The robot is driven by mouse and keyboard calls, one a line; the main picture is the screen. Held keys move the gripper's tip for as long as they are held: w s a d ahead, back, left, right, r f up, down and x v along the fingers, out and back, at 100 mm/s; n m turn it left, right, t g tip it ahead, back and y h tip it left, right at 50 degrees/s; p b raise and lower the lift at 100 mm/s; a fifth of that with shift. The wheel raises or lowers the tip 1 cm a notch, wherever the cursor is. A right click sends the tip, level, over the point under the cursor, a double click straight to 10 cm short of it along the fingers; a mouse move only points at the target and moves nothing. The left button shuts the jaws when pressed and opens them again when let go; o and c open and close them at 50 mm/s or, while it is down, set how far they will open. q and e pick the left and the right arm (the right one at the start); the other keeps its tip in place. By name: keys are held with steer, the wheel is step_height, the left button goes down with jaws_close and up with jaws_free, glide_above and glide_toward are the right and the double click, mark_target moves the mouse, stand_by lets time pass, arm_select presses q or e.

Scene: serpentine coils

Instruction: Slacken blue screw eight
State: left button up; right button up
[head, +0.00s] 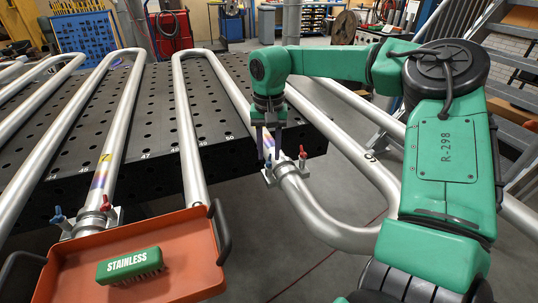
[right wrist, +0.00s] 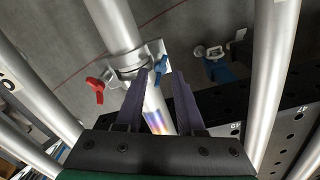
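A steel clamp (head: 283,170) on a coil tube near the table's right edge carries a blue screw (head: 269,161) and a red screw (head: 303,154). I cannot read a number on the clamp. My right gripper (head: 269,155) points down over its blue-screw side. In the right wrist view, my right gripper (right wrist: 161,74) has two dark fingers apart, with the blue screw (right wrist: 162,68) showing between their tips; I cannot tell whether they touch it. The red screw (right wrist: 96,88) is left of the fingers. My left gripper is not in view.
Another clamp at lower left has a blue screw (head: 57,215) and a red screw (head: 105,204). An orange tray (head: 185,275) with a green brush (head: 129,264) sits in front. Silver serpentine tubes (head: 190,140) run over the black perforated table (head: 150,125) and overhang its front.

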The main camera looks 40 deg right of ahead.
step_height(320, 180, up, 13)
steer(key=o, duration=0.8)
steer(key=shift+s+d+r+m, duration=0.1)
steer(key=shift+s+d+m, duration=0.15)
steer(key=shift+m, duration=0.25)
steer(key=shift+o, duration=0.4)
steer(key=s+d+m, duration=0.1)
steer(key=m, duration=0.1)
steer(key=s+d+m, duration=0.1)
steer(key=m, duration=0.1)
steer(key=d+m+t+p, duration=0.1)
steer(key=m, duration=0.1)
steer(key=shift+s+d+r+y, duration=0.3)
steer(key=shift+s+r+y, duration=0.1)
steer(key=m+t+y+p, duration=0.2)
steer(key=m+t, duration=0.1)
steer(key=m, duration=1)
glide_toward(269, 157)
steer(key=x, duration=0.7)
steer(key=shift+a+f, duration=0.1)
steer(key=shift+f, duration=0.1)
steer(key=shift+f+g, duration=0.3)
steer(key=shift+f, duration=0.15)
